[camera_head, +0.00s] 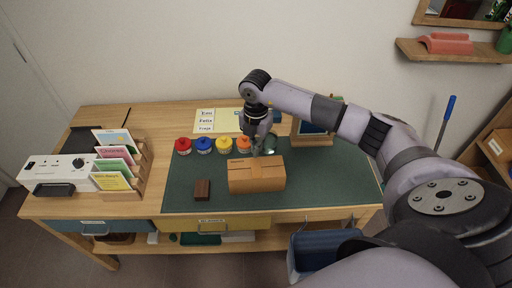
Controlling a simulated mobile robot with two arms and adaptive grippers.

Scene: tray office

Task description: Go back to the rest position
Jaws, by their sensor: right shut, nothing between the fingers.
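My right arm comes in from the right and reaches over the desk. My right gripper (257,150) points down just behind a cardboard box (256,176) and beside an orange-topped jar (243,145). It is shut with nothing held. I cannot tell whether it touches the box or the things around it. A roundish dark green or glassy object (270,144) sits right of the gripper, partly hidden by it. My left gripper is not in the picture.
Red (183,146), blue (204,145) and yellow (224,145) jars stand in a row on the green mat (320,185). A dark brown block (202,190) lies in front. A card rack (141,165) and white device (55,170) stand left. A blue bin (312,252) stands below the front edge.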

